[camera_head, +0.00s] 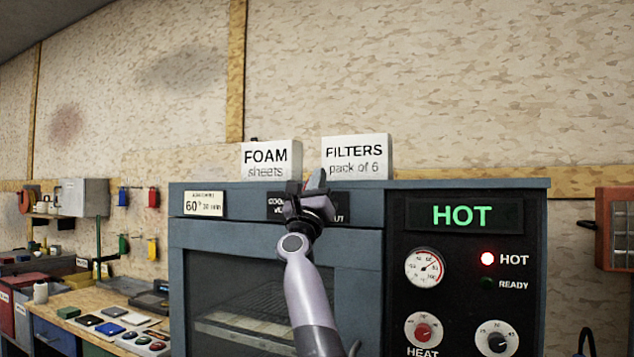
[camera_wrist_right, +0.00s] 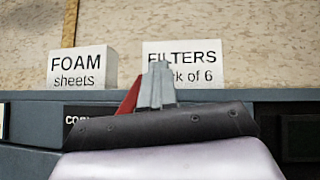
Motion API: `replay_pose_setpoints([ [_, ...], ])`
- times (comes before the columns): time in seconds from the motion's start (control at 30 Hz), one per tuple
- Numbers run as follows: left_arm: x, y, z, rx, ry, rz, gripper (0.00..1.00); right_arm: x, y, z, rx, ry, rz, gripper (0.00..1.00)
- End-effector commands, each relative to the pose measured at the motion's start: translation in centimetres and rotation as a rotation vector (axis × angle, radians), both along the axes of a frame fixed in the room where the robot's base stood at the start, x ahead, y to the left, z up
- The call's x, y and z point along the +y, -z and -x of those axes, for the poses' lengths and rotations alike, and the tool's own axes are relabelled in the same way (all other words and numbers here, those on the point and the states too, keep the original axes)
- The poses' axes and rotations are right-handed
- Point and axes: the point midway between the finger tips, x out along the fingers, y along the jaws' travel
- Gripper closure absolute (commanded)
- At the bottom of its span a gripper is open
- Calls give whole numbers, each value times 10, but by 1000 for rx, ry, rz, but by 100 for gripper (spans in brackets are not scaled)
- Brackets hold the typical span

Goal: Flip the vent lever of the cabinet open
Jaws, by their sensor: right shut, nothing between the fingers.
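The cabinet (camera_head: 460,192) is blue-grey, with a windowed door (camera_head: 230,290) on its left and a black control panel on its right. My right gripper (camera_head: 316,182) is shut and empty at the cabinet's upper front edge, in front of a dark vent label (camera_head: 280,207) that it partly hides. In the wrist view its grey fingertips (camera_wrist_right: 158,85) stand before the FILTERS box. A red piece (camera_wrist_right: 131,96) shows just left of the fingers; it may be the vent lever, mostly hidden. I cannot tell whether the fingers touch it. My left gripper is not in view.
A FOAM box (camera_head: 270,160) and a FILTERS box (camera_head: 358,157) stand on the cabinet top, close behind the gripper. The display (camera_head: 462,215) reads HOT and a red lamp (camera_head: 487,258) is lit. A workbench (camera_head: 90,298) with small items stands at left. An orange-framed unit (camera_head: 614,230) hangs at right.

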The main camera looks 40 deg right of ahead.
Motion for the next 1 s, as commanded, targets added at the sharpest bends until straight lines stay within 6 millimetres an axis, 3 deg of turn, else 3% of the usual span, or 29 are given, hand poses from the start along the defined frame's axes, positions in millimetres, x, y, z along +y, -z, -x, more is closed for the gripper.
replay_pose_setpoints([
  [1.0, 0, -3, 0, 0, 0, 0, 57, -5, -3, -2, 1, -2, 1, 100],
])
